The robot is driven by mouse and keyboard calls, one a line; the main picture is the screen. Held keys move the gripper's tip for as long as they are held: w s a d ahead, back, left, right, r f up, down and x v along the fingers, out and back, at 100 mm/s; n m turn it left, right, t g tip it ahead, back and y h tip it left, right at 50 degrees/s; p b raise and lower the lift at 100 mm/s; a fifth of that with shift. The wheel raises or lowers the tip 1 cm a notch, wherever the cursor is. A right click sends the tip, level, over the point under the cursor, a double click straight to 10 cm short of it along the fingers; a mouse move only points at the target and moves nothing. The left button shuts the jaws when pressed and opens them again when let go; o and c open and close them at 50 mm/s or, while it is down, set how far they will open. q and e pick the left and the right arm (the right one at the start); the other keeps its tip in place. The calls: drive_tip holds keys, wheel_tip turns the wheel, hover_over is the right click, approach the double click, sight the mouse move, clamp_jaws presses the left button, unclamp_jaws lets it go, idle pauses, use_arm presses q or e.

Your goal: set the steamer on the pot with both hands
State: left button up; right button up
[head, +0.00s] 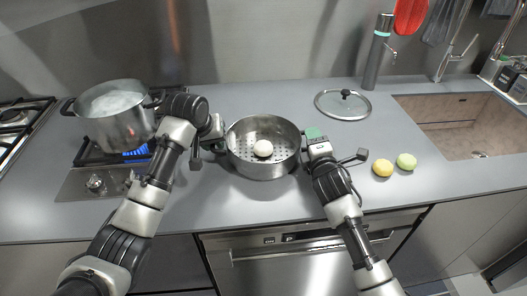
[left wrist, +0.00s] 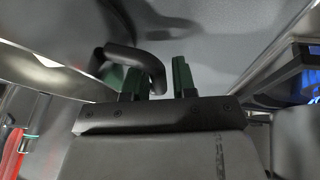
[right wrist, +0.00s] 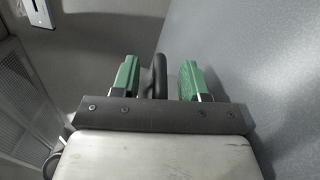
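The steel steamer (head: 262,170), with a perforated floor and one white bun (head: 263,148) inside, appears to rest on the counter. The steel pot (head: 122,130) stands on the lit burner at left, its contents pale and steamy. My left gripper (head: 217,132) is at the steamer's left side; in the left wrist view (left wrist: 157,78) its green fingers stand apart with the dark handle (left wrist: 135,54) passing between them. My right gripper (head: 313,136) is at the right side; in the right wrist view (right wrist: 158,80) its fingers are open around the dark handle (right wrist: 155,75), with gaps on both sides.
A glass lid (head: 342,104) lies behind and right of the steamer. A yellow bun (head: 383,167) and a green bun (head: 406,161) sit on the counter at right, near the sink (head: 465,125). The counter (head: 230,98) between pot and lid is mostly clear.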

use_arm(q)
clamp_jaws()
use_arm(e)
drive_tip(key=c, duration=0.5)
clamp_jaws()
use_arm(q)
drive_tip(key=shift+r, duration=0.15)
